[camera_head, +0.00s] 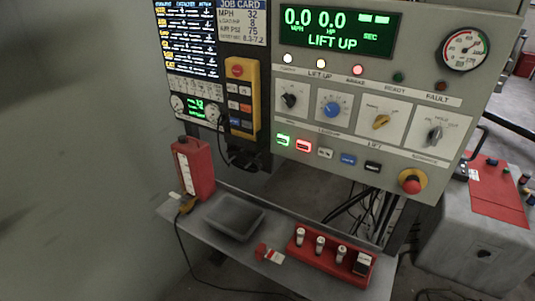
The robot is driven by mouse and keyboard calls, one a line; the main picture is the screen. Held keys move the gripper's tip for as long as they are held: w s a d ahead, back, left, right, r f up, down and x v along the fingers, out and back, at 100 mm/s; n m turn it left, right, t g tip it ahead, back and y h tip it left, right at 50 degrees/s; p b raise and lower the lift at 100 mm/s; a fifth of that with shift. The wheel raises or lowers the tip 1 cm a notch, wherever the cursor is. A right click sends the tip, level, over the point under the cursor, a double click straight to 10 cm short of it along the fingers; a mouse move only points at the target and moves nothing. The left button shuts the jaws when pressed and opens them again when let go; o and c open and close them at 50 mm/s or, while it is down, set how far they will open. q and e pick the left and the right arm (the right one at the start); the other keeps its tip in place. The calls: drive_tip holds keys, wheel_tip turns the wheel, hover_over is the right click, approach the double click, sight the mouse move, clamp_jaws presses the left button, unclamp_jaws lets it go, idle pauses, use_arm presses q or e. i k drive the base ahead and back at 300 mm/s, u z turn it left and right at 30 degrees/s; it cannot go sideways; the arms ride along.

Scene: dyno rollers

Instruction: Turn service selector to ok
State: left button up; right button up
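A grey control panel (462,90) carries a row of rotary knobs on white plates. At its right end, below a "FAULT" label, is a grey knob (435,133) with small position marks around it; one looks like "HOLD". It appears to be the service selector, but its labels are too small to read surely. Its grip stands roughly upright, and I cannot tell which mark it points at. To its left are a yellow knob (381,121), a blue knob (332,109) and a black knob (290,100). Neither of my grippers is in view.
A red emergency button (412,182) protrudes below the grey knob. A green display (338,32) reads "LIFT UP". A yellow pendant (242,97) hangs at the left. Below, a shelf (215,240) holds a grey tray (250,232), red bottle (203,165) and red rack (325,268).

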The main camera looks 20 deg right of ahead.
sight(436, 135)
drive_tip(key=u, duration=0.2)
drive_tip(key=k, duration=0.35)
drive_tip(key=z, duration=0.65)
drive_tip(key=i, duration=0.3)
drive_tip(key=z, duration=2.95)
drive_tip(key=k, duration=0.9)
drive_tip(key=u, duration=1.6)
drive_tip(key=i, duration=0.5)
drive_tip(key=u, duration=0.1)
